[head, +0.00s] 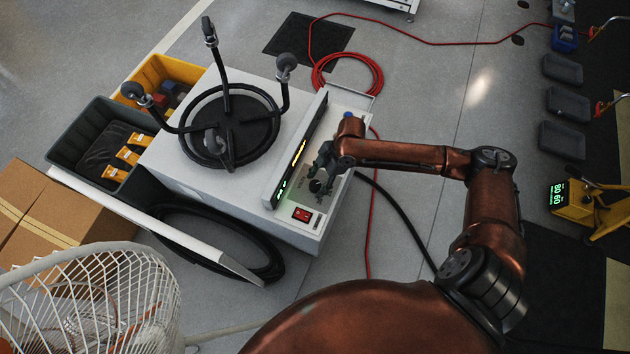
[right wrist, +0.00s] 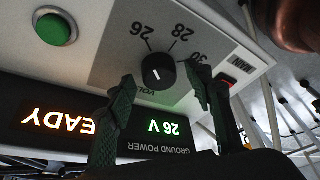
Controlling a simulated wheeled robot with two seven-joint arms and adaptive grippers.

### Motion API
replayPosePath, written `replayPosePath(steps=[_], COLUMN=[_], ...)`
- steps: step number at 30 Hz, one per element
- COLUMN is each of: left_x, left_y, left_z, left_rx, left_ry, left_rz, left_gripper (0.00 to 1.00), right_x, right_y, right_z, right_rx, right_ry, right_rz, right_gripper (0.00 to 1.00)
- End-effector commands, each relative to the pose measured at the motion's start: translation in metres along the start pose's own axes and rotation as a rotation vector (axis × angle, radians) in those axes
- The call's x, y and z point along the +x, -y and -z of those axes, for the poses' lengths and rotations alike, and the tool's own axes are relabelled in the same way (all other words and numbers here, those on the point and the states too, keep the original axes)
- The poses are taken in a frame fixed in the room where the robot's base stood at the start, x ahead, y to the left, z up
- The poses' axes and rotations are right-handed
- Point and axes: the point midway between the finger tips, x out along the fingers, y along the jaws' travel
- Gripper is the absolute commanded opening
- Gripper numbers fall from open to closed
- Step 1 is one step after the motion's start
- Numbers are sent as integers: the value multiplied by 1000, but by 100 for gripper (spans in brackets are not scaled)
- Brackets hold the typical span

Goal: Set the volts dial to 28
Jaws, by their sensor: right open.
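The volts dial (right wrist: 157,72) is a round black knob with a white pointer mark on a grey plate, labelled 26, 28 and 30. The lit display (right wrist: 165,127) beside it reads 26 V. In the head view the dial (head: 315,186) sits on the sloped front panel of the white ground power unit (head: 240,202). My right gripper (right wrist: 160,78) is open, with one dark finger on each side of the dial in the right wrist view; contact cannot be told. It also shows just above the dial in the head view (head: 320,166). My left gripper is not in view.
A red switch (head: 302,214) lies near the dial, and a green button (right wrist: 55,27) on its other side.

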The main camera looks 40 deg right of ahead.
Motion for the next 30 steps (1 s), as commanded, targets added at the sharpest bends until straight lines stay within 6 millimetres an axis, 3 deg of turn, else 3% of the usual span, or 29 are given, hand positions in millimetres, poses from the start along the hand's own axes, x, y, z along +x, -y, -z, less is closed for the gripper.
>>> replayPosePath(steps=[10, 28, 30], left_x=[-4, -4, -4], left_y=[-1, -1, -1], left_z=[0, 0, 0], left_rx=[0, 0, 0], left_ry=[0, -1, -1], left_rz=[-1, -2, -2], left_gripper=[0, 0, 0], right_x=[2, 2, 2], right_y=[0, 0, 0], right_z=[0, 0, 0], right_rx=[-1, -1, 0], right_ry=[0, 0, 0], right_rz=[-1, -1, -1], right_gripper=[48, 6, 6])
